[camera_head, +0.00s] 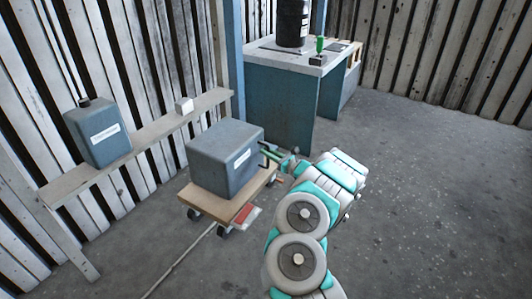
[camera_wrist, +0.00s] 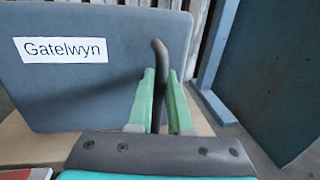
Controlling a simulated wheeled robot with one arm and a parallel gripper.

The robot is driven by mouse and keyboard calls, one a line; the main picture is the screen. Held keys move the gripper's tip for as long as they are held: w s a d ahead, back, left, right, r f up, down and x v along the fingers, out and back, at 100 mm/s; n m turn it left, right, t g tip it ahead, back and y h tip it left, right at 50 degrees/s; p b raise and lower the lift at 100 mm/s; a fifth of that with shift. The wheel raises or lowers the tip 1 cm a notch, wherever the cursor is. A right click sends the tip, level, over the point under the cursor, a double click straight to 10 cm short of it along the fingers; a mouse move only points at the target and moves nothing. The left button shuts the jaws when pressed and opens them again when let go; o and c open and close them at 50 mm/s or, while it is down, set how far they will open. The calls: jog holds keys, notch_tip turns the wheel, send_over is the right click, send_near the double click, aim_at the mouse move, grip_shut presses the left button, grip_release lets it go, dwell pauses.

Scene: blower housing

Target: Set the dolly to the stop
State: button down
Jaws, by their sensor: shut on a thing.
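The dolly (camera_head: 203,204) is a low wooden board on dark casters, standing on the floor beside the slatted wall. It carries a big grey box (camera_head: 222,165) with a white label; the label reads "Gatelwyn" in the wrist view (camera_wrist: 95,85). My gripper (camera_head: 272,153) is at the right side of the load. Its green fingers (camera_wrist: 160,100) are shut on a dark bent handle (camera_wrist: 160,58) that stands up in front of the box. Where the handle's lower end joins is hidden by my gripper. I cannot identify the stop for certain.
A wooden shelf (camera_head: 150,142) along the left wall holds a grey canister (camera_head: 97,132) and a small white block (camera_head: 184,105). A blue bench (camera_head: 278,98) stands behind the dolly. A red and white piece (camera_head: 247,214) shows at the dolly's front. Floor at right is clear.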

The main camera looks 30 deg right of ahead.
jog(key=shift+d+r, duration=0.1)
jog(key=shift+d, duration=0.25)
jog(key=c, duration=0.9)
grip_release()
jog(key=shift+o, duration=0.3)
jog(key=p+v, duration=0.1)
jog(key=v, duration=0.6)
jog(key=shift+s, duration=0.35)
